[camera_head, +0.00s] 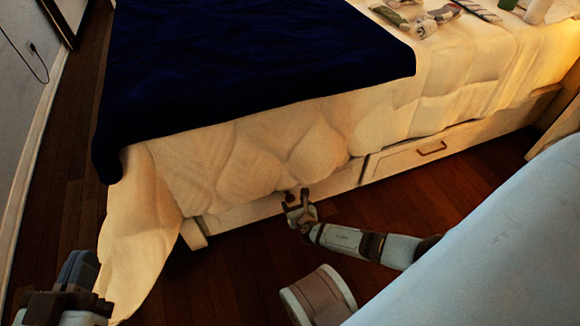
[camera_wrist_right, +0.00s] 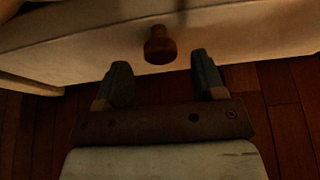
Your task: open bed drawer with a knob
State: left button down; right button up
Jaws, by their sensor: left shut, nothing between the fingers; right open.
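The bed drawer (camera_head: 243,214) has a pale front under the draped bedding, and it looks shut. Its round brown knob (camera_wrist_right: 160,46) shows in the right wrist view, sticking out from the drawer front (camera_wrist_right: 90,40). My right gripper (camera_head: 297,200) is low in front of this drawer. In the right wrist view its two fingers (camera_wrist_right: 162,78) are spread apart, with the knob just beyond the tips and between their lines, not gripped. In the head view the gripper partly hides the knob. My left gripper (camera_head: 80,268) is at the lower left, shut and empty, away from the drawer.
Bedding (camera_head: 150,220) hangs over the bed's side and corner. The dark wood floor (camera_head: 230,275) is clear in front. Small items (camera_head: 425,22) lie on the bed.

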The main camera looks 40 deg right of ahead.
aim_at(291, 200)
jog(key=b+x, duration=0.1)
jog(key=x, duration=0.3)
jog(key=shift+f+b, duration=0.15)
jog(key=shift+b, duration=0.2)
pick_arm(q)
jog(key=shift+w+a+r+m+t+h, duration=0.2)
jog(key=shift+w+a+m+t+h, duration=0.25)
jog(key=shift+m, duration=0.55)
pick_arm(e)
jog(key=shift+w, duration=0.35)
pick_arm(q)
jog(key=shift+w, duration=0.1)
